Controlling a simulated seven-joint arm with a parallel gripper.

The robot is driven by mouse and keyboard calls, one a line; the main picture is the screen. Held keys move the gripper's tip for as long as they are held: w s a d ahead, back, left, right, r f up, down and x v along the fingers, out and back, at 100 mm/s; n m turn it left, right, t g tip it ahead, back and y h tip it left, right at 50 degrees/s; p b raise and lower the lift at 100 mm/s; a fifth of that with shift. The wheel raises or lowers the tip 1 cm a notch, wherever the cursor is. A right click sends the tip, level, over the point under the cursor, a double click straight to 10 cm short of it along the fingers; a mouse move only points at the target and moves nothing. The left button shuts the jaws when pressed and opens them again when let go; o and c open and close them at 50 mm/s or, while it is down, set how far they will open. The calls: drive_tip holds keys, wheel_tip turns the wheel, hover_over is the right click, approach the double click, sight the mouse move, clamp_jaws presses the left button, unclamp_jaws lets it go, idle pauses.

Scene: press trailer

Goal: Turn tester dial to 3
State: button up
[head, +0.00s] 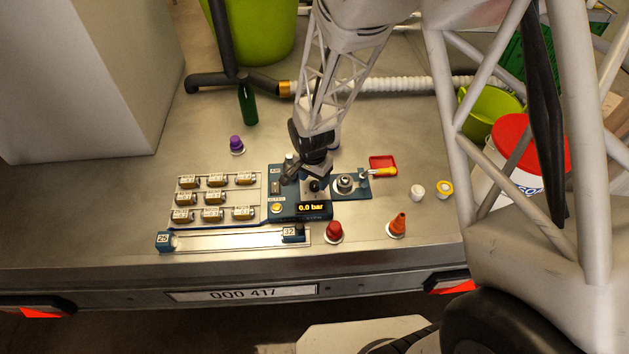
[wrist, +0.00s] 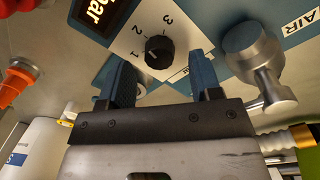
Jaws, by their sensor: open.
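The tester dial is a small black knob (wrist: 158,50) on a pale plate marked 1, 2 and 3. A light mark on it seems to face the 1 side, but it is too small to be sure. In the head view the dial (head: 314,187) sits on the blue tester panel (head: 284,212), just above the display (head: 311,208), which reads 0.0 bar. My gripper (wrist: 163,78) is open. Its two blue fingers are apart, one on each side of the knob's near side in the picture, and no contact shows. In the head view the gripper (head: 314,168) is over the panel and its fingertips are hard to see.
A silver cylindrical fitting (wrist: 254,52) stands close beside the right finger. Several brass pieces (head: 213,198) sit in a rack left of the panel. A red cap (head: 334,231) and an orange cone (head: 398,223) stand in front. A purple-topped object (head: 236,143) stands behind left.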

sight(315, 184)
drive_tip(key=shift+w+a+r, duration=0.1)
drive_tip(key=shift+a+r, duration=0.05)
drive_tip(key=shift+r, duration=2.75)
drive_tip(key=n, duration=1.1)
drive_tip(key=shift+s+d, duration=0.2)
drive_tip(key=shift+f, duration=0.1)
drive_tip(key=shift+f, duration=3.8)
